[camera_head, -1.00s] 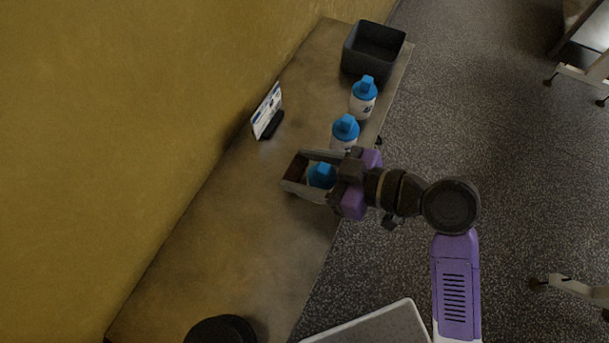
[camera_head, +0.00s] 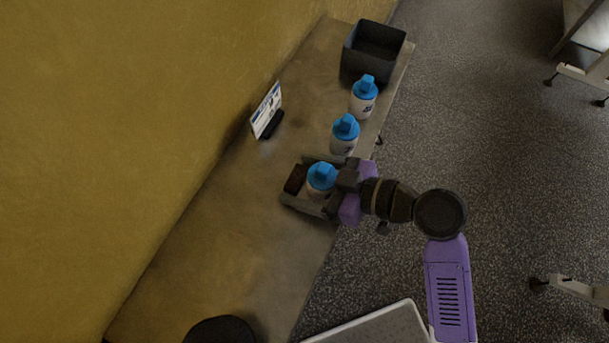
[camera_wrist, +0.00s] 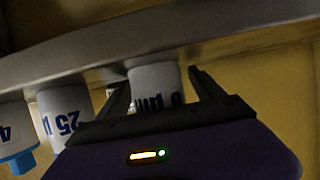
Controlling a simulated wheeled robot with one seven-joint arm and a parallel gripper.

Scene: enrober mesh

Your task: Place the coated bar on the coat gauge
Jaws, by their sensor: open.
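My gripper (camera_head: 305,182) is open at the near part of the table's right edge. Its two fingers also show in the wrist view (camera_wrist: 160,85), one on each side of a white bottle with a printed label ending in "µm" (camera_wrist: 155,80). The same bottle, with a blue cap (camera_head: 321,177), stands between the fingers in the head view. A dark brown block (camera_head: 296,179), possibly the coated bar, lies just left of this bottle near the fingertips. Whether it touches the fingers cannot be told. I cannot tell which thing is the coat gauge.
Two more blue-capped bottles (camera_head: 345,134) (camera_head: 363,97) stand along the table's (camera_head: 215,240) right edge. A dark bin (camera_head: 360,64) is at the far end. A small white card on a stand (camera_head: 267,112) is near the wall. The table's middle is clear.

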